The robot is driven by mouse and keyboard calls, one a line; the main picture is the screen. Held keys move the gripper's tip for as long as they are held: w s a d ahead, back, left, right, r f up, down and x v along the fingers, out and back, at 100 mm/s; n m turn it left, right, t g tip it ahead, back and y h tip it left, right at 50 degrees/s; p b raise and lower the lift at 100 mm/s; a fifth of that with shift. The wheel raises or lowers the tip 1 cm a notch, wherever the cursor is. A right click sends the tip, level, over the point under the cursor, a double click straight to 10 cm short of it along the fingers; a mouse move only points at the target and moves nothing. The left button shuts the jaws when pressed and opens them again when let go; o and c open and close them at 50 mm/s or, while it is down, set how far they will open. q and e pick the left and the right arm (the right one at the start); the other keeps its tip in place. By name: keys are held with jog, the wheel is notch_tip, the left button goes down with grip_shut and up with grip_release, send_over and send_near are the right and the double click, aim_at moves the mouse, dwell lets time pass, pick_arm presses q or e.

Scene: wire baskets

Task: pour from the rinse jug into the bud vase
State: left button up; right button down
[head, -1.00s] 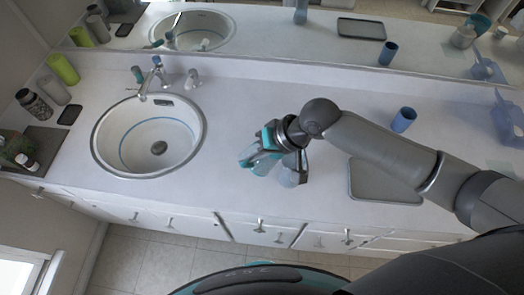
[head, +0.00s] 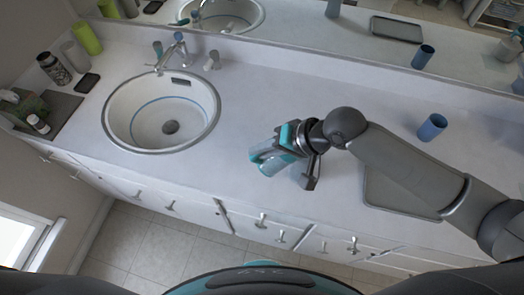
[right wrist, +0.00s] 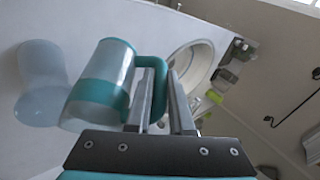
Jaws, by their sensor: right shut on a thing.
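The rinse jug (right wrist: 105,80) is clear with a teal band and a teal handle. In the head view the jug (head: 272,163) is tilted, over the counter to the right of the sink. My right gripper (right wrist: 160,80) is shut on its handle; in the head view the gripper (head: 292,140) partly covers the jug. In the head view I cannot clearly tell the vase from my gripper. My left gripper is not in view.
The round sink (head: 112,115) and its faucet (head: 178,52) are to the left. A blue cup (head: 433,127) and a grey tray (head: 376,192) are to the right. Green cups (head: 88,38) stand far left. The counter between sink and jug is clear.

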jog(key=shift+w+d+r+m+y+b, duration=0.15)
jog(key=shift+d+r+y+b, duration=0.3)
jog(key=shift+b, duration=0.8)
jog(key=shift+d+r+m+y+b, duration=0.15)
jog(key=shift+r+y+b, duration=0.45)
jog(key=shift+b, duration=0.65)
jog(key=shift+a+r, duration=0.1)
jog(key=shift+r, duration=0.1)
jog(key=shift+f, duration=0.75)
jog(key=shift+d+y, duration=0.2)
jog(key=shift+y, duration=0.25)
jog(key=shift+w+d+r+m+y+b, duration=0.15)
jog(key=shift+d+r+m+y+b, duration=0.25)
jog(key=shift+y+b, duration=0.45)
jog(key=shift+d+r, duration=0.1)
jog(key=shift+r, duration=0.25)
